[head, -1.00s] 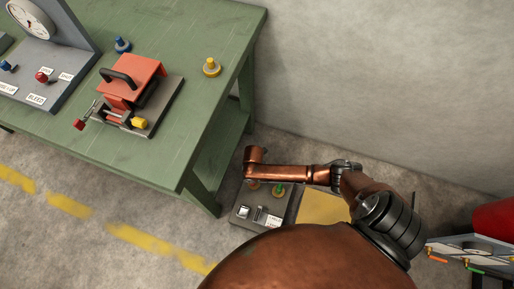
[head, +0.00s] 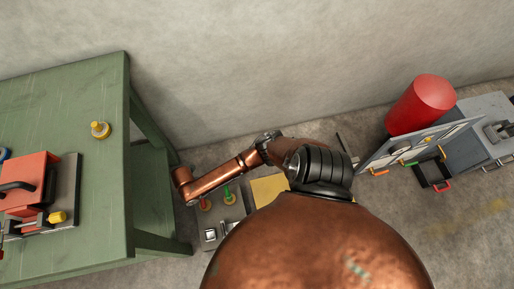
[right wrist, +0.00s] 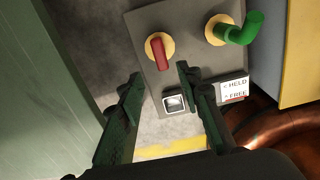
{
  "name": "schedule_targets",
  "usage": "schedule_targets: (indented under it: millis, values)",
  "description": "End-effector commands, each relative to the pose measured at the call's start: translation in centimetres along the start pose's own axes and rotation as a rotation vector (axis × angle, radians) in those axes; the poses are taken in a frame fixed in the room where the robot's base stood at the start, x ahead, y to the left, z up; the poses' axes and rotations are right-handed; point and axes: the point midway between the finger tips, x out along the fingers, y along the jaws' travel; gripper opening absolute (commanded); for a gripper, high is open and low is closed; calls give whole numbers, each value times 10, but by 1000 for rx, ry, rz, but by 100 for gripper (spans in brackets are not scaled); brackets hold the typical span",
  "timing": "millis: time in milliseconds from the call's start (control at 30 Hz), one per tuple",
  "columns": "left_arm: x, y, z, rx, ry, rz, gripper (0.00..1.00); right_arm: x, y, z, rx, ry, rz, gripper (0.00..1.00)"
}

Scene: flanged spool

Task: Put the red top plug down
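A red plug (right wrist: 159,54) stands in a pale orange ring on a grey panel (right wrist: 188,14) in the right wrist view. It also shows small in the head view (head: 205,205), beside the table. My right gripper (right wrist: 160,72) is open, with its two dark fingers apart and nothing held between them. Its fingertips lie just below the red plug in the picture; I cannot tell how far above the panel they are. In the head view my copper right arm reaches over the panel and its gripper is hidden. My left gripper is not in view.
A green bent handle (right wrist: 240,30) sits in a second ring right of the red plug. A label plate (right wrist: 233,90) reads HELD and FREE. The green table (head: 70,95) stands close on the left. A red cylinder (head: 421,104) and a tilted panel (head: 412,146) are at the right.

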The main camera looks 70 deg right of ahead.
Motion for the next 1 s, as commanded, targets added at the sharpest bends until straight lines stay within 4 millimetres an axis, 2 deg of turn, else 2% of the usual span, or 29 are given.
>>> schedule_targets:
  millis: [167, 300, 367, 500, 567, 700, 800, 900, 1000]
  values:
    - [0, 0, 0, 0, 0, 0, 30, 23, -33, -48, 193, 67, 9, 33]
    - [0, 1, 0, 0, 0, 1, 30, 40, -79, -99, 524, 135, 17, 33]
    - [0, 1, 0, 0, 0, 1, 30, 43, -101, -116, 684, 157, 16, 33]
    - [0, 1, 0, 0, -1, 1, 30, 47, -159, -141, 1078, 176, -1, 33]
    - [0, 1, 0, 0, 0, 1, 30, 46, -188, -148, 1253, 171, -10, 33]
    - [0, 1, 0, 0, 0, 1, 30, 39, -256, -154, 1629, 122, -31, 33]
    - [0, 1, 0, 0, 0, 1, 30, 33, -297, -154, 1831, 74, -38, 33]
    - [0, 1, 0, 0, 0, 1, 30, 27, -325, -153, 1962, 33, -38, 33]
    - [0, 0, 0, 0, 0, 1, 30, 24, -339, -152, 2024, 12, -37, 33]
